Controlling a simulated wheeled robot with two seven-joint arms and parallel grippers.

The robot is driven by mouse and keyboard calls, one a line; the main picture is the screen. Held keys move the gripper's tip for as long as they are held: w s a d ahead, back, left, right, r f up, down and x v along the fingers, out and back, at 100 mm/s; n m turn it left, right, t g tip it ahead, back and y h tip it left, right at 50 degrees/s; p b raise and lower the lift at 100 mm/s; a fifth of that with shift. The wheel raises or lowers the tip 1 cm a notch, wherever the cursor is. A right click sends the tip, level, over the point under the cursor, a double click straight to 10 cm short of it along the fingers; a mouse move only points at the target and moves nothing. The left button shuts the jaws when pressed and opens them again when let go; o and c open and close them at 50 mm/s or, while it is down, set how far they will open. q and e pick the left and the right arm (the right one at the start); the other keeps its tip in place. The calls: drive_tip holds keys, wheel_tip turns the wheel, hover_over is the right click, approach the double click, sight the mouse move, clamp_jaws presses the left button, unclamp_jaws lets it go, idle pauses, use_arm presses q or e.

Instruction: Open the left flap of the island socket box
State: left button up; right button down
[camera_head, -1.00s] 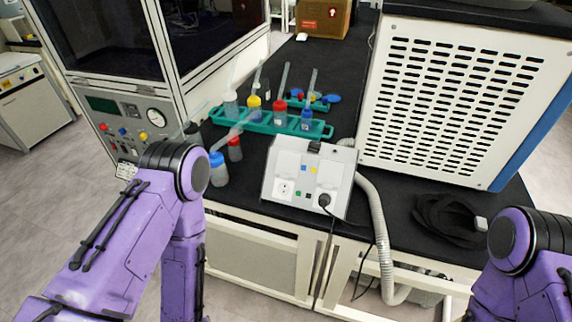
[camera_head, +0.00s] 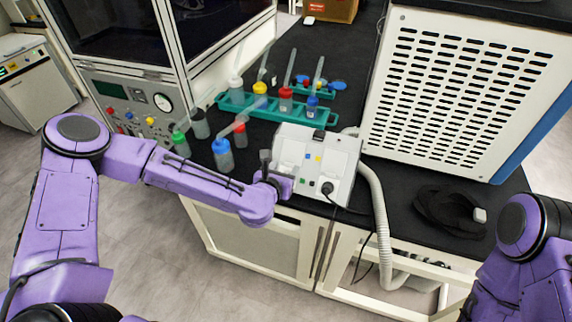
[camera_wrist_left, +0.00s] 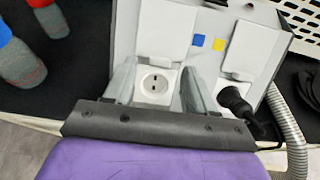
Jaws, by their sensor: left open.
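The island socket box (camera_head: 343,160) is a pale grey box on the black counter, and it also shows in the left wrist view (camera_wrist_left: 125,35). Its left flap (camera_wrist_left: 164,30) is a white panel above the left socket (camera_wrist_left: 154,85). The socket's round face is visible below the flap; I cannot tell how far the flap is tilted. My left gripper (camera_head: 277,172) is at the front left of the box. In the left wrist view its fingers (camera_wrist_left: 157,85) are open, one on each side of the left socket, with nothing between them. My right gripper is out of view.
A black plug (camera_wrist_left: 234,102) sits in the right socket. A grey hose (camera_head: 378,215) runs down beside the box. Bottles, including a blue-capped one (camera_head: 222,153), stand left of it. A green rack (camera_head: 240,106) is behind, and a vented white machine (camera_head: 455,95) is at right.

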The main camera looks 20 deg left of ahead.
use_arm(q)
drive_tip(key=shift+x, duration=0.95)
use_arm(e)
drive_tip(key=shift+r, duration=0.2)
use_arm(q)
drive_tip(key=shift+s, duration=0.1)
clamp_jaws()
drive_tip(key=shift+r, duration=0.3)
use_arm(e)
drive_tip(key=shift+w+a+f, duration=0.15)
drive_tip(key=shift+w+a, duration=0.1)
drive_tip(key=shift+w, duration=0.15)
